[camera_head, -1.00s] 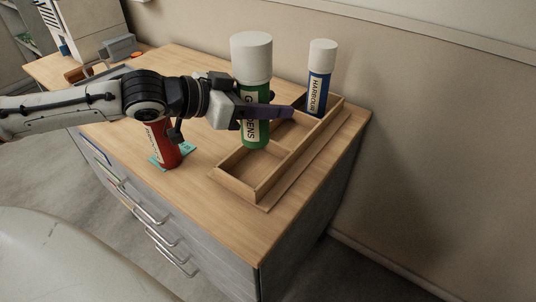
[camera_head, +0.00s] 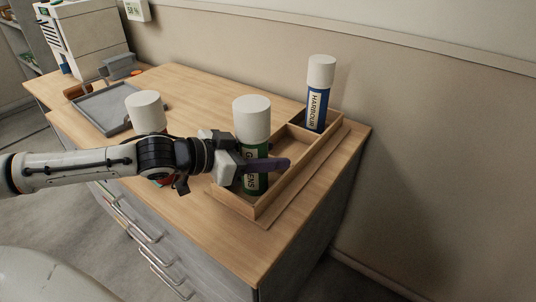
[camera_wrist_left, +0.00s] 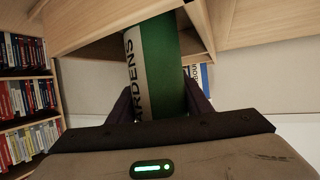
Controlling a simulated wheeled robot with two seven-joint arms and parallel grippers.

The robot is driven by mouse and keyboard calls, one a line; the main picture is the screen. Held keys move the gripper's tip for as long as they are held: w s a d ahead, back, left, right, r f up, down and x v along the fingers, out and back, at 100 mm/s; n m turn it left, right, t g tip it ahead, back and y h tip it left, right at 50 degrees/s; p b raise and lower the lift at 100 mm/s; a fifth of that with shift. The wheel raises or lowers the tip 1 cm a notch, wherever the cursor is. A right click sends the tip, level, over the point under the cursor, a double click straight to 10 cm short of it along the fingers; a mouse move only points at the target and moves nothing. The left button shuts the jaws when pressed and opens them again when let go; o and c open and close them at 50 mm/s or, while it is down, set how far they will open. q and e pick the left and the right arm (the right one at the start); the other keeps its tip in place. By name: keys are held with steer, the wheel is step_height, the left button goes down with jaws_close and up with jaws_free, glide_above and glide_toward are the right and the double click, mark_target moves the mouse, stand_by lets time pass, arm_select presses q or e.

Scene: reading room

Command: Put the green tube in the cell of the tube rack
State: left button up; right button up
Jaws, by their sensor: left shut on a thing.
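The green tube (camera_head: 255,150), with a white cap and a pale label, stands about upright at the near cell of the wooden tube rack (camera_head: 257,211). My left gripper (camera_head: 262,166) is shut on its body. The tube's lower end is hidden behind the gripper and rack walls, so I cannot tell whether it touches the cell floor. In the left wrist view the green tube (camera_wrist_left: 163,65) is between the fingers, with wooden rack walls around it. My right gripper is not in view.
A blue tube (camera_head: 316,113) stands in the rack's far cell; the middle cell looks empty. A white-capped tube (camera_head: 146,112) stands behind my left arm, its body mostly hidden. A grey tray (camera_head: 104,107) lies farther back. The wall is close on the right.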

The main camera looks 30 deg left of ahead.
arm_select(q)
steer(key=o, duration=1.4)
steer(key=shift+f, duration=0.1)
steer(key=shift+c, duration=0.2)
